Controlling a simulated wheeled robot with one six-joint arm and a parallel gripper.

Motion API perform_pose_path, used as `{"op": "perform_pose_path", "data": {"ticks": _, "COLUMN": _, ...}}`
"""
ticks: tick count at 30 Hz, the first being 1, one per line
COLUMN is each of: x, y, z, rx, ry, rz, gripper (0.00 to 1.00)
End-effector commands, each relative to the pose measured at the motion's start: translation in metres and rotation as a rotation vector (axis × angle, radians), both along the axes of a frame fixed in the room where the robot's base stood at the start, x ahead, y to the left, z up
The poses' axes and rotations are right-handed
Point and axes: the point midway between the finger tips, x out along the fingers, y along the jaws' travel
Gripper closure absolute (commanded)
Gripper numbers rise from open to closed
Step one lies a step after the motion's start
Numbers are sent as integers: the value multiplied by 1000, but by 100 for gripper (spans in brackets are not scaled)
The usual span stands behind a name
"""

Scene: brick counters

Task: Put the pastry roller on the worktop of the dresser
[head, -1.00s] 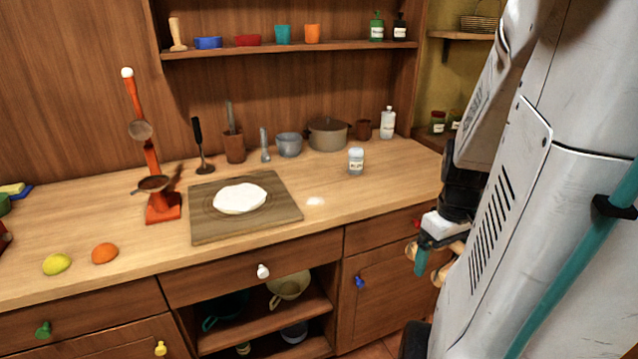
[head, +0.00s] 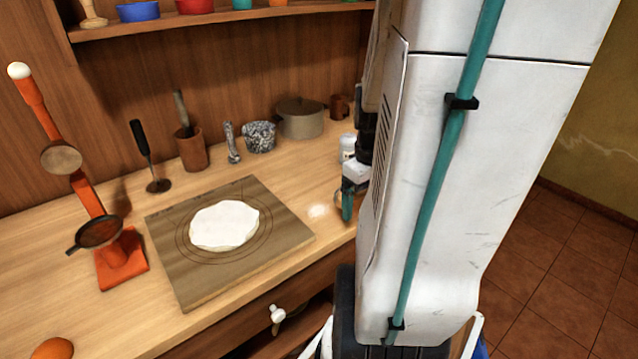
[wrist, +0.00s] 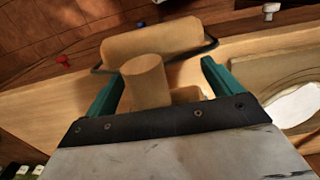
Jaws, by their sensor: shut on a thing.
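The pastry roller is a pale wooden cylinder (wrist: 155,42) with a dark wire frame and a stubby round wooden handle, seen in the wrist view. My gripper (wrist: 162,82) has teal fingers on either side of the handle and is shut on the roller. The roller appears over the front strip of the dresser's worktop (wrist: 45,105); I cannot tell whether it touches. In the head view my gripper (head: 349,197) shows at the right part of the worktop (head: 40,250), partly behind my arm, which hides the roller.
A board (head: 290,237) with flattened dough (head: 225,225) lies left of my gripper. A white-lidded jar (head: 347,147) stands close behind it.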

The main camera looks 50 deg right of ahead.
Motion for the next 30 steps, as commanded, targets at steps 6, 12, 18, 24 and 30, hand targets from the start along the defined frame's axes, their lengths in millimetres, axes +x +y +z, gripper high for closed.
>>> {"op": "perform_pose_path", "data": {"ticks": 6, "x": 54, "y": -19, "z": -6, "rx": 2, "ry": 2, "rz": 9, "gripper": 41}}
{"op": "perform_pose_path", "data": {"ticks": 12, "x": 104, "y": -38, "z": -11, "rx": 1, "ry": 1, "rz": 9, "gripper": 41}}
{"op": "perform_pose_path", "data": {"ticks": 18, "x": 134, "y": -50, "z": -14, "rx": 0, "ry": 0, "rz": 7, "gripper": 41}}
{"op": "perform_pose_path", "data": {"ticks": 24, "x": 139, "y": -52, "z": -21, "rx": 1, "ry": 2, "rz": 5, "gripper": 41}}
{"op": "perform_pose_path", "data": {"ticks": 30, "x": 138, "y": -52, "z": -48, "rx": 3, "ry": 2, "rz": 5, "gripper": 41}}
